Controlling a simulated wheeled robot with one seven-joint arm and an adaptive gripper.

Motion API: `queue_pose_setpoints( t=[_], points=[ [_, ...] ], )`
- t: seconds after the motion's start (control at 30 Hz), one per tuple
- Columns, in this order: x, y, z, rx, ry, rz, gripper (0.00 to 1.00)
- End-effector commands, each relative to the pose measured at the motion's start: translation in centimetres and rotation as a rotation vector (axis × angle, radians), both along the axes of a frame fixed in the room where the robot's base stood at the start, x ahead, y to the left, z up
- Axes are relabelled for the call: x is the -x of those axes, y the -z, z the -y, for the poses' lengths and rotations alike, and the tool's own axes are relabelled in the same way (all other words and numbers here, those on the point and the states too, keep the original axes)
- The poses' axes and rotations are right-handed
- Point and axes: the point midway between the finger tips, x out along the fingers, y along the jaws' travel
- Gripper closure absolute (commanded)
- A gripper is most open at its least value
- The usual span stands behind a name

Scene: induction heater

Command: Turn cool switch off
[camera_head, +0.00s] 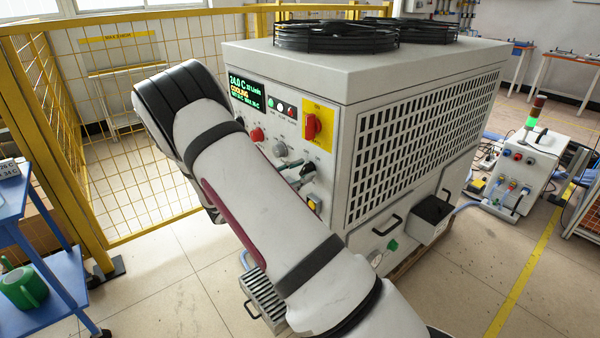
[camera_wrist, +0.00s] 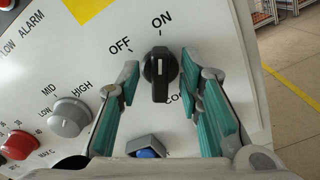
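The cool switch is a black rotary knob (camera_wrist: 160,75) on a light panel in the wrist view. Its handle stands upright, with its white mark toward the ON label; the OFF label is to its upper left. The label under it starts with "CO" and is partly hidden. My gripper (camera_wrist: 159,78) is open, with one teal-padded finger on each side of the knob. Gaps seem to show between the fingers and the knob; contact is not clear. In the head view my arm hides most of the gripper and the switch area.
The chiller cabinet (camera_head: 410,150) carries a display (camera_head: 250,93) reading COOLING and a red switch (camera_head: 313,126). A yellow fence (camera_head: 60,150) stands at left.

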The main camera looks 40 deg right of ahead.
Motion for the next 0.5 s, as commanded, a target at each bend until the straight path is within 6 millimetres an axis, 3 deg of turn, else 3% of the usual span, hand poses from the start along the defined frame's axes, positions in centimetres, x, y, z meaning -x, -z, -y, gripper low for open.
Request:
queue_pose_setpoints(
  t=[0.07, 0.2, 0.5],
  points=[
    [0.0, 0.0, -0.02, 0.0, 0.0, 0.0, 0.67],
    [0.01, 0.01, -0.04, 0.0, 0.0, 0.0, 0.98],
    [0.01, -0.01, -0.06, 0.0, 0.0, -0.009, 1.0]
  ],
)
